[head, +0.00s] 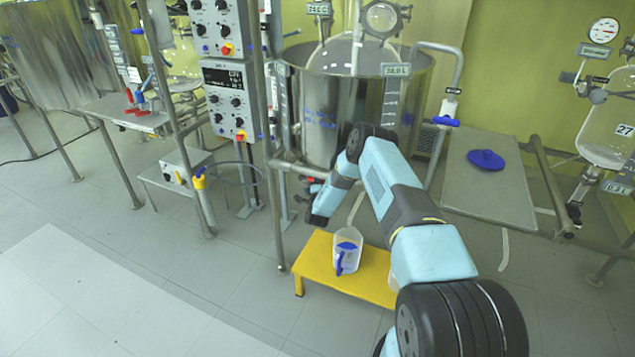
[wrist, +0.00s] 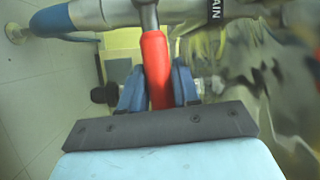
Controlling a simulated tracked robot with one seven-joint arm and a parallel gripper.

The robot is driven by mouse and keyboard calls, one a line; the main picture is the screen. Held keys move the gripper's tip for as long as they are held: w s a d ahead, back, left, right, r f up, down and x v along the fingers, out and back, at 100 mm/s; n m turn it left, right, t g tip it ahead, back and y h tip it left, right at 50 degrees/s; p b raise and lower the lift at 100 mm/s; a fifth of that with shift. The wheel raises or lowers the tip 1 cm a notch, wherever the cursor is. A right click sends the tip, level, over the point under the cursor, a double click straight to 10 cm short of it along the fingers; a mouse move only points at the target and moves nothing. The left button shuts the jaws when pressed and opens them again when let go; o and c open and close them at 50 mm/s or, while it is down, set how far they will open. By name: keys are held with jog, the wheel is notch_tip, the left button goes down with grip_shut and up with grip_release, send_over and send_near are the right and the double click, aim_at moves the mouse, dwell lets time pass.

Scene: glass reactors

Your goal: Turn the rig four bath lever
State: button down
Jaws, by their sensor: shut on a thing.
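In the wrist view my gripper (wrist: 158,88) has its two blue fingers on either side of a red lever handle (wrist: 156,65). The gripper is shut on this handle. The handle runs up to a grey metal stem at a horizontal pipe, beside a dark band with the partly visible letters "AIN" (wrist: 215,10). In the head view my arm reaches down in front of the large steel bath (head: 318,115). The fingers and the red handle cannot be made out clearly there.
A yellow step (head: 318,262) with a clear blue-handled jug (head: 346,252) stands below my arm. Upright frame posts and control boxes (head: 228,100) are to the left. A grey bench (head: 485,205) with a blue lid (head: 486,159) is at right. Floor at front left is clear.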

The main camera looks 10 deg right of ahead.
jog(key=shift+f, duration=0.1)
jog(key=shift+f+m, duration=0.35)
jog(key=shift+m, duration=0.25)
jog(key=c, duration=0.9)
grip_release()
jog(key=shift+s, duration=0.1)
jog(key=v, duration=1.3)
jog(key=shift+s+f, duration=0.25)
jog(key=shift+f, duration=0.1)
jog(key=shift+a, duration=0.15)
